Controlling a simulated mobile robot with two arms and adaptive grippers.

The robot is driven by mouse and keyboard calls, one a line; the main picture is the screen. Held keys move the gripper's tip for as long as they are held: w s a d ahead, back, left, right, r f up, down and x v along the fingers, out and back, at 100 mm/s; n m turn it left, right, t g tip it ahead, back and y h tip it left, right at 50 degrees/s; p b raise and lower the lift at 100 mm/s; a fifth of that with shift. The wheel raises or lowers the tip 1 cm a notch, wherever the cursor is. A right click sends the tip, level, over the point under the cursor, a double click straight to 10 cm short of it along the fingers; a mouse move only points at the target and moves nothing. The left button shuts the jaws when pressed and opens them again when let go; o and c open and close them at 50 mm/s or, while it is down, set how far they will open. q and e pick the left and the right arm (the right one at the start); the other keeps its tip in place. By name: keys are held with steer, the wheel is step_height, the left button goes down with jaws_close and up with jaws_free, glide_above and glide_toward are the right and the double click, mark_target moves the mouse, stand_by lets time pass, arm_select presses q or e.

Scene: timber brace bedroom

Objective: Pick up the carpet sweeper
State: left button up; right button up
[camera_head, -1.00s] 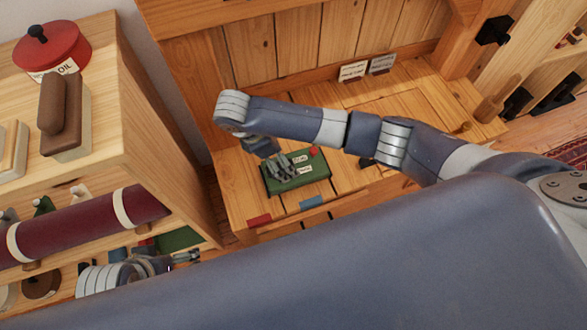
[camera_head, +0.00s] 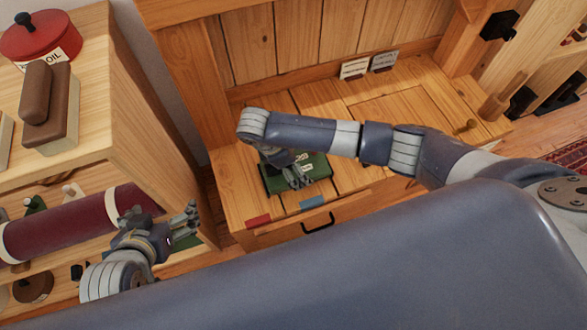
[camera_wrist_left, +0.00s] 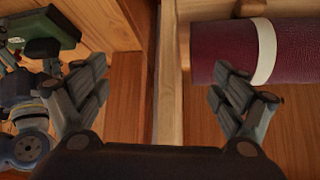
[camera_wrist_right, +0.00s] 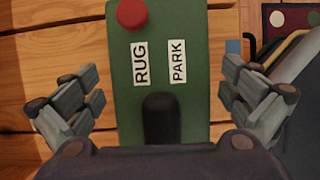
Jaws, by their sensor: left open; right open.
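The carpet sweeper, a green box with a red knob, RUG and PARK labels and a dark stubby grip, lies on the wooden bench; in the head view (camera_head: 318,166) my right gripper partly hides it. My right gripper (camera_head: 292,178) is open just above it. In the right wrist view the sweeper (camera_wrist_right: 160,25) lies between the spread fingers (camera_wrist_right: 161,85), apparently untouched. My left gripper (camera_head: 188,227) is open and empty beside the shelf unit. In the left wrist view its fingers (camera_wrist_left: 160,75) are spread, and part of the sweeper (camera_wrist_left: 50,22) shows top left.
A dark red roll with pale bands (camera_head: 70,226) lies on the shelf by my left gripper. A red oil tin (camera_head: 40,38) and a brown-topped brush (camera_head: 58,118) stand on the unit. Red (camera_head: 258,221) and blue (camera_head: 312,202) patches mark the bench's front edge, above a drawer handle (camera_head: 318,222).

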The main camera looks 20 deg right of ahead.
mark_target(164, 200)
arm_select(q)
steer(key=shift+w+d+r+t+h, duration=0.15)
steer(key=shift+w+d+r+t, duration=0.1)
steer(key=shift+w+r+t, duration=0.4)
steer(key=shift+w+d+r+t+h, duration=0.15)
steer(key=shift+w+d+r+t, duration=0.15)
steer(key=shift+w+r, duration=0.35)
arm_select(e)
steer(key=shift+x, duration=0.85)
arm_select(q)
steer(key=shift+w+f, duration=0.1)
steer(key=shift+f, duration=0.05)
arm_select(e)
steer(key=shift+r, duration=0.1)
steer(key=c, duration=1.3)
arm_select(q)
steer(key=shift+a, duration=0.1)
